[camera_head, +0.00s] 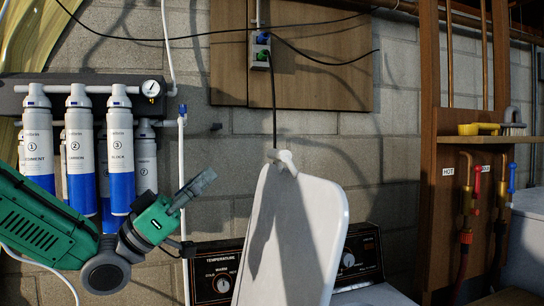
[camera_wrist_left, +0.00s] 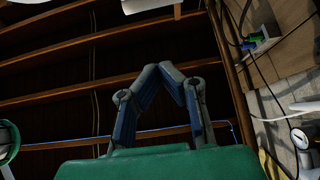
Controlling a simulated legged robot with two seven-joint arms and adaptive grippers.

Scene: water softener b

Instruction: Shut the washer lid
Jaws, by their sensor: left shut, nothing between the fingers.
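The white washer lid (camera_head: 318,222) stands raised and nearly upright in the head view, leaning in front of the control panel (camera_head: 218,284). A dark shadow falls across its face. A strip of the white washer top (camera_head: 375,295) shows at the bottom edge. My left gripper (camera_head: 206,180) is to the left of the lid, apart from it, and points up and right. Its fingers are closed together with nothing between them, and they also show in the left wrist view (camera_wrist_left: 178,75). My right gripper is in neither view.
White and blue filter canisters (camera_head: 121,155) hang on the wall behind my left arm. A white pipe (camera_head: 183,150) runs vertically near the gripper. A wooden shelf unit (camera_head: 440,190) with hoses and valves stands at the right.

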